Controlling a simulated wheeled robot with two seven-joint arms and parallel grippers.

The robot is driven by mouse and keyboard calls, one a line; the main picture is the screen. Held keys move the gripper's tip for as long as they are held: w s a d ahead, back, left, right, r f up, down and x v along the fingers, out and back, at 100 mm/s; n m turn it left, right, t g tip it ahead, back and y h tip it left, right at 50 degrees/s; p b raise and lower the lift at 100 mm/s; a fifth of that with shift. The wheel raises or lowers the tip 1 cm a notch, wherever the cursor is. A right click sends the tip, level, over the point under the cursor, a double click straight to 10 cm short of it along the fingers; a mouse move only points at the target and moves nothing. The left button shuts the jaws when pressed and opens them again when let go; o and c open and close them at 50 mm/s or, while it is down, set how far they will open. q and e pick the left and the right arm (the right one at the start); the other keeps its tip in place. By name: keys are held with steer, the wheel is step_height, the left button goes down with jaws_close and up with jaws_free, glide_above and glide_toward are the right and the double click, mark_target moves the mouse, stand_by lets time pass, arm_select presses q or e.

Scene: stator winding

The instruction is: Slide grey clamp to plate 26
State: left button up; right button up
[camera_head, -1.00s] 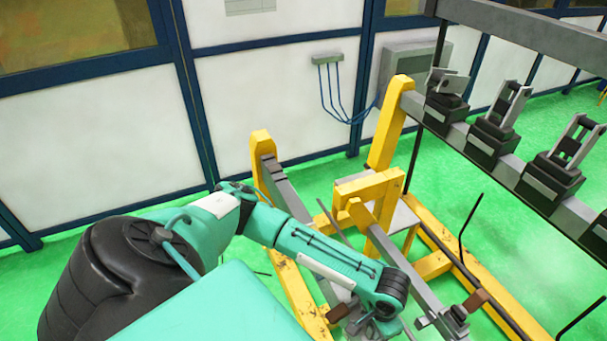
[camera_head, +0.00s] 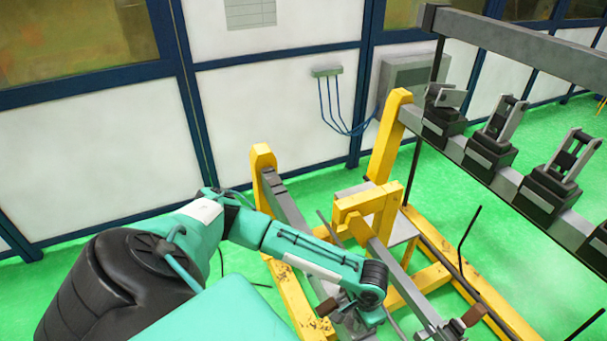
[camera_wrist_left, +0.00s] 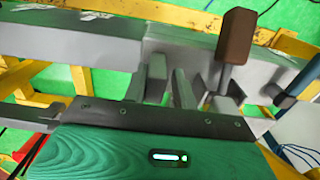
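The grey clamp with its brown handle (camera_head: 326,307) sits low on the left grey rail in the head view. The handle stands up in the left wrist view (camera_wrist_left: 237,37), right of centre. My left gripper (camera_head: 352,316) is right beside the clamp, low over the same rail, with its fingertips partly hidden by my wrist. In the left wrist view, grey upright pieces (camera_wrist_left: 170,84) stand close together at the clamp, and I cannot tell finger from clamp part or how wide the fingers are. No plate number, 26 included, is legible. My right gripper is not in view.
The left rail (camera_head: 290,212) runs back to a yellow post (camera_head: 262,158). A second rail with another brown-handled clamp (camera_head: 474,315) is to the right. A beam with several dark clamp blocks (camera_head: 490,150) spans the right side. Green floor is open at the left.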

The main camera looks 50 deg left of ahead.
mark_target(336, 289)
arm_select(q)
steer(key=a, duration=0.2)
steer(key=w+a+p, duration=0.1)
steer(key=a, duration=0.2)
steer(key=w+a, duration=0.1)
steer(key=a, duration=0.1)
steer(key=shift+w+a, duration=0.2)
steer(key=shift+a, duration=0.1)
steer(key=shift+w+a, duration=0.25)
steer(key=shift+a, duration=0.7)
steer(key=shift+w+a, duration=0.25)
steer(key=shift+a, duration=0.35)
steer(key=shift+w+a, duration=0.2)
steer(key=shift+a, duration=0.4)
steer(key=a, duration=0.1)
steer(key=w+a, duration=0.1)
steer(key=a, duration=0.1)
steer(key=shift+a, duration=0.25)
steer(key=a, duration=0.2)
steer(key=w+a, duration=0.1)
steer(key=a, duration=0.1)
steer(key=w+a, duration=0.1)
steer(key=a, duration=0.1)
steer(key=shift+w+a, duration=0.2)
steer(key=shift+a, duration=0.35)
